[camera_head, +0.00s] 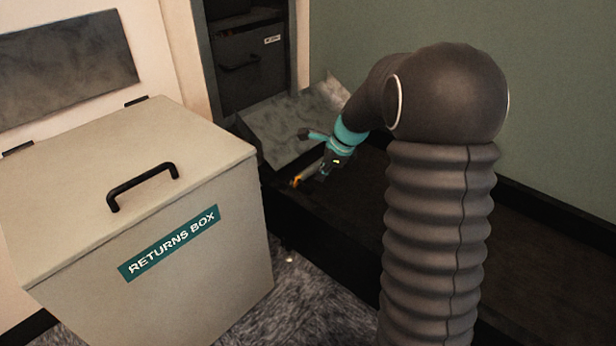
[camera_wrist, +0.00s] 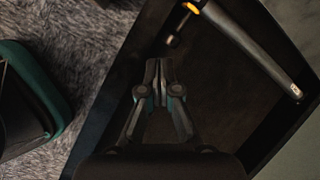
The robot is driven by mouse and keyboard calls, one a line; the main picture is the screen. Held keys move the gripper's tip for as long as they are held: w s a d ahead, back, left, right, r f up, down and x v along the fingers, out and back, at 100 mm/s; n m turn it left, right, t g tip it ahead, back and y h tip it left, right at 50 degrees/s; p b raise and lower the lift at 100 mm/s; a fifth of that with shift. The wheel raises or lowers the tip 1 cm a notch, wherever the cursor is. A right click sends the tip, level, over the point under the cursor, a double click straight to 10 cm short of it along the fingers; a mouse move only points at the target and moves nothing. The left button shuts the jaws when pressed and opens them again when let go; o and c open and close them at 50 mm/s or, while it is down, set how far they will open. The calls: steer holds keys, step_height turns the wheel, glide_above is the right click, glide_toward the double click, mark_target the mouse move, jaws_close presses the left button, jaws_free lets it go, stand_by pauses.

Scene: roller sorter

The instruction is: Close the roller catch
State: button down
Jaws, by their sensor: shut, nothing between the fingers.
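An orange-tipped part (camera_head: 296,182), likely the roller catch, sits at the near left end of the dark roller bed (camera_head: 345,235). In the wrist view the orange piece (camera_wrist: 190,7) is at the top edge, partly cut off, with a small dark lever (camera_wrist: 173,41) below it. A dark grey bar (camera_wrist: 247,43) runs from it down to the right. I cannot tell whether the catch is open or closed. My gripper (camera_wrist: 160,66) is shut and empty, below and left of the lever and apart from it. In the head view my gripper (camera_head: 327,168) is just right of the orange part.
A beige returns box (camera_head: 240,265) with a black lid handle (camera_head: 143,184) stands at the left. A sloped metal plate (camera_head: 285,125) lies behind the bed, below a dark cabinet (camera_head: 250,65). A green wall (camera_head: 540,90) is at the right. Grey carpet (camera_head: 315,305) lies in front.

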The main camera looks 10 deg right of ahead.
steer(key=w+a+f+m, duration=0.1)
steer(key=w+f+m, duration=0.1)
steer(key=w+a+f+m+b, duration=0.1)
steer(key=w+f+m, duration=0.1)
steer(key=w+a+f+m+t+b, duration=0.1)
steer(key=w+f+m, duration=0.1)
steer(key=m, duration=0.1)
steer(key=shift+w, duration=0.35)
stand_by(0.4)
steer(key=shift+w+r+p, duration=0.15)
steer(key=shift+p, duration=0.45)
